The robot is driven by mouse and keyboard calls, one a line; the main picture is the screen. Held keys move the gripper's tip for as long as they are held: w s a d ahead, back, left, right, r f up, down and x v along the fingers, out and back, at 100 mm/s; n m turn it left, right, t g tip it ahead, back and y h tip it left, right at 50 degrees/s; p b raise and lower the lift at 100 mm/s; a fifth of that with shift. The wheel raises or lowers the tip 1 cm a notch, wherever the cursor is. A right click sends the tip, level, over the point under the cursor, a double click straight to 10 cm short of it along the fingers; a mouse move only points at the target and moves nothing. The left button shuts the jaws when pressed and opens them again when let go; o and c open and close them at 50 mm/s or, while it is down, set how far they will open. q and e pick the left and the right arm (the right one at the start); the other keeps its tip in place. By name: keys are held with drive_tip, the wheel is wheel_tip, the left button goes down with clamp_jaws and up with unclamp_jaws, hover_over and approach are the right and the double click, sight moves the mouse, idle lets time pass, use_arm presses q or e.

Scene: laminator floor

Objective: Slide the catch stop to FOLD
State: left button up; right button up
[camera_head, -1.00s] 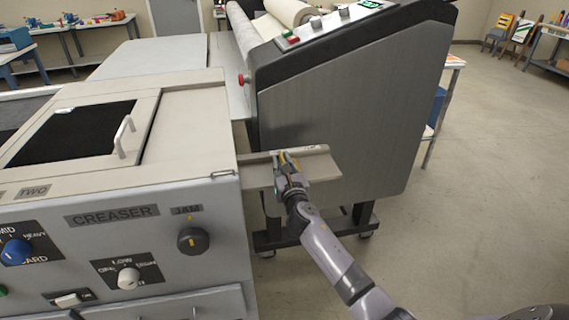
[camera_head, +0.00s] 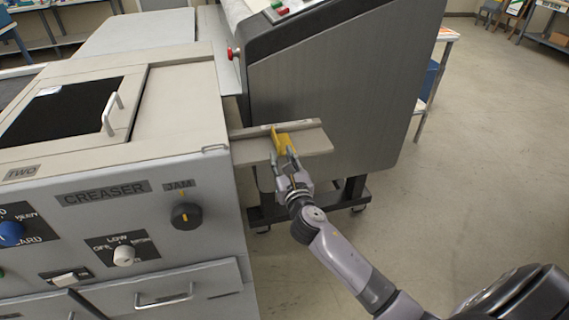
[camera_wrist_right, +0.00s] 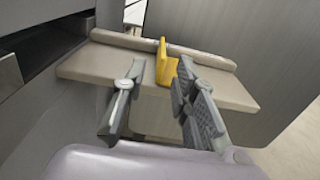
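The yellow catch stop (camera_head: 284,140) stands upright near the middle of the beige catch tray (camera_head: 313,144), against its raised back rail. The tray juts out from the right end of the creaser. Any markings on the rail are too small to read. My right gripper (camera_head: 283,157) is open and empty at the tray's front side, just short of the stop. In the right wrist view the stop (camera_wrist_right: 166,65) shows beyond and between the two spread fingertips (camera_wrist_right: 162,72), nearer the right one, with no clear grip on it. My left gripper is not in view.
The creaser's front (camera_head: 150,240) has knobs, a switch and a drawer handle left of my arm. The big grey machine (camera_head: 330,100) rises close behind the tray, with a red button (camera_head: 234,54) at its left. Open floor (camera_head: 480,190) lies to the right.

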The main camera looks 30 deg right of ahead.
drive_tip(key=shift+v, duration=1.15)
drive_tip(key=s+f+m+g+y, duration=0.1)
drive_tip(key=s+f+m+g, duration=0.3)
drive_tip(key=f, duration=0.8)
drive_tip(key=s+a+f+m+g, duration=0.15)
drive_tip(key=s+f+m, duration=0.4)
drive_tip(key=f, duration=0.75)
drive_tip(key=s+f+m+g+y, duration=0.1)
drive_tip(key=s+f+m+g, duration=0.3)
drive_tip(key=f, duration=0.8)
drive_tip(key=s+a+f+m+g, duration=0.1)
drive_tip(key=s+f+m, duration=0.4)
drive_tip(key=s, duration=0.7)
drive_tip(key=s+a+f+m+g+y, duration=0.1)
drive_tip(key=s+f+m, duration=0.5)
drive_tip(key=s, duration=0.7)
drive_tip(key=s+a+f+m+g+y, duration=0.1)
drive_tip(key=s+f+m+g, duration=0.4)
drive_tip(key=s, duration=0.8)
wheel_tip(320, 180, down, 4)
drive_tip(key=shift+a+r+m, duration=0.15)
drive_tip(key=shift+a+m, duration=0.6)
drive_tip(key=shift+a, duration=0.1)
